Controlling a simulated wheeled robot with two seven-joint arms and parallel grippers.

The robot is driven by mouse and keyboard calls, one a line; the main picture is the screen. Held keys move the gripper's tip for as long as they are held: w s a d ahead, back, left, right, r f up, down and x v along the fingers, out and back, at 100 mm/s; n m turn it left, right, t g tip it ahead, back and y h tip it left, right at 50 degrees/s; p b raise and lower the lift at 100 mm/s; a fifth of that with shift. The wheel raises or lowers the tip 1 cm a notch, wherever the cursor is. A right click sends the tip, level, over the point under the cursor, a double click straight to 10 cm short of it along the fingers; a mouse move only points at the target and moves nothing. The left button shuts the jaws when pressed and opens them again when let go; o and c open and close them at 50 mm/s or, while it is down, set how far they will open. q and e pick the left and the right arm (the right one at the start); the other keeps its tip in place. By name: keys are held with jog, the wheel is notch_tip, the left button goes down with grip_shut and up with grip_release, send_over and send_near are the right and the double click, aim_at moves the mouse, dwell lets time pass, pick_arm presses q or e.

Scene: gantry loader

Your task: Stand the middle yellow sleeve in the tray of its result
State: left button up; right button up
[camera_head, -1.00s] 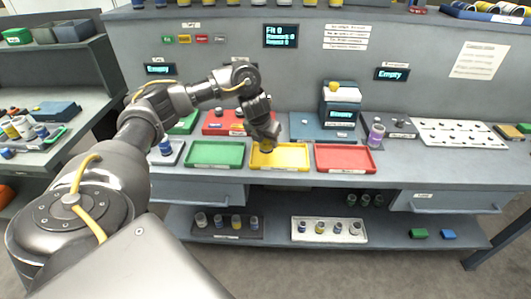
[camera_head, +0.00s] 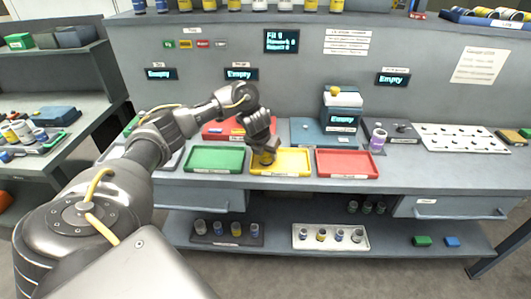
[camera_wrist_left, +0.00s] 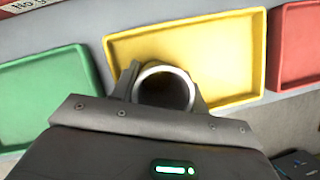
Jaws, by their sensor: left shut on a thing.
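My left gripper (camera_head: 263,153) is shut on a sleeve (camera_head: 264,159), over the left part of the yellow tray (camera_head: 294,162). In the wrist view the sleeve's pale round rim (camera_wrist_left: 165,71) and dark hollow show between the two fingers (camera_wrist_left: 165,95). The yellow tray (camera_wrist_left: 225,60) shows beyond it, its floor bare where visible. The sleeve's lower end is hidden; I cannot tell whether it touches the tray floor. The green tray (camera_head: 216,160) is to the left and the red tray (camera_head: 346,163) to the right, both empty. My right gripper is out of view.
A gauge box (camera_head: 342,105) with a yellow knob stands behind the trays. A purple sleeve (camera_head: 377,138) stands right of it, near a white holed rack (camera_head: 462,137). Sleeves stand in holders on the lower shelf (camera_head: 330,236). A display (camera_head: 281,41) hangs on the back panel.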

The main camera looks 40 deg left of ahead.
pick_arm(q)
jog(key=o, duration=1.3)
jog(key=shift+f, duration=0.1)
jog(key=shift+o, duration=0.2)
jog(key=shift+r, duration=0.4)
jog(key=p+v, duration=0.5)
jog(key=v, duration=0.6)
jog(key=shift+s+r, duration=0.25)
jog(key=shift+s, duration=0.05)
jog(key=shift+d+f, duration=0.1)
jog(key=shift+d, duration=0.1)
